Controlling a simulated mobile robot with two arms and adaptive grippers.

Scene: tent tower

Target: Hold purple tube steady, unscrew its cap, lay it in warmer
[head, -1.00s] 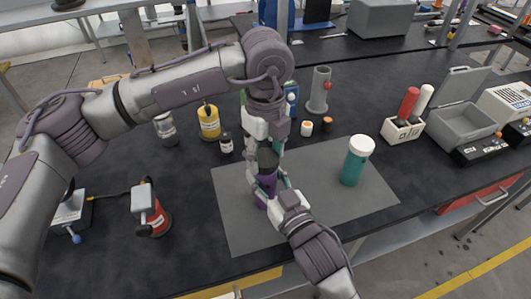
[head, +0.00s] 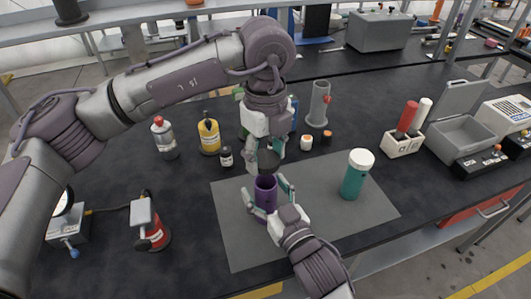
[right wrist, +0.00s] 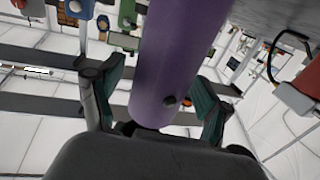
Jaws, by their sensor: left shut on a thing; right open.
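The purple tube (head: 265,197) stands upright on the grey mat (head: 325,205), with its top open. My left gripper (head: 267,158) is shut on the dark cap (head: 269,164) and holds it just above the tube's mouth, apart from it. My right gripper (head: 267,203) is open, its fingers on either side of the tube. In the right wrist view the tube (right wrist: 178,60) rises between the two spread fingers, with gaps on both sides. An open grey box (head: 463,137) with a raised lid, possibly the warmer, stands at the right.
A teal bottle with a white lid (head: 353,177) stands on the mat's right side. A holder with red and white handles (head: 402,142) is near the box. A yellow bottle (head: 208,137), a silver can (head: 164,138) and a red device (head: 155,233) stand at left.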

